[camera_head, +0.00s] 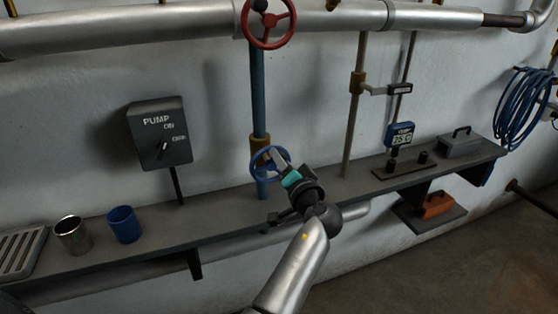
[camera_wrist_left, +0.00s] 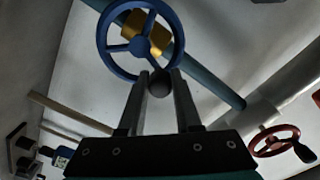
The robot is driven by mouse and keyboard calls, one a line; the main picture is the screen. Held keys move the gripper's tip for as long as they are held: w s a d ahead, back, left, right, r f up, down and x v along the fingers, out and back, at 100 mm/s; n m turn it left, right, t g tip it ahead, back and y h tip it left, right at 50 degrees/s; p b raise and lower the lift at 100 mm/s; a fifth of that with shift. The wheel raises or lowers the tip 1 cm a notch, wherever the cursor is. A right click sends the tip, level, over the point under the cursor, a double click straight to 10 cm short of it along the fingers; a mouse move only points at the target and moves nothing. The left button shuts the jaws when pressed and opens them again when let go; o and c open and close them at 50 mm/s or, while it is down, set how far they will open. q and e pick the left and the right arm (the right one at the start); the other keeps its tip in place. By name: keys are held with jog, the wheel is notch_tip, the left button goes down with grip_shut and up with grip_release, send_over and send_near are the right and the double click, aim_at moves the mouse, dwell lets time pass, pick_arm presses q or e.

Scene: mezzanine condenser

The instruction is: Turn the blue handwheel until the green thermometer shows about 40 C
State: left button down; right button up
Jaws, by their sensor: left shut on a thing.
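The blue handwheel (camera_head: 270,150) sits on the teal vertical pipe, just above the shelf. In the left wrist view the handwheel (camera_wrist_left: 103,40) fills the top middle, with a brass fitting behind it. My left gripper (camera_head: 284,174) is at the wheel's lower right side. In the left wrist view my left gripper (camera_wrist_left: 160,80) has its fingers on either side of the wheel's dark round knob (camera_wrist_left: 159,88), shut on it. The thermometer (camera_head: 400,134) at the right has a blue housing and a pale screen; its digits look like 25 or 26 C, not surely readable. My right gripper is not in view.
A red handwheel (camera_head: 269,42) is higher on the same pipe. A steel cup (camera_head: 72,235) and a blue cup (camera_head: 123,224) stand on the shelf (camera_head: 225,213). A grey case (camera_head: 459,143) is at right.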

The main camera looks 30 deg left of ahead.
pick_arm(q)
jog(key=shift+r, duration=0.15)
dwell(0.3)
jog(key=c, duration=0.6)
grip_release()
jog(key=shift+f, duration=0.2)
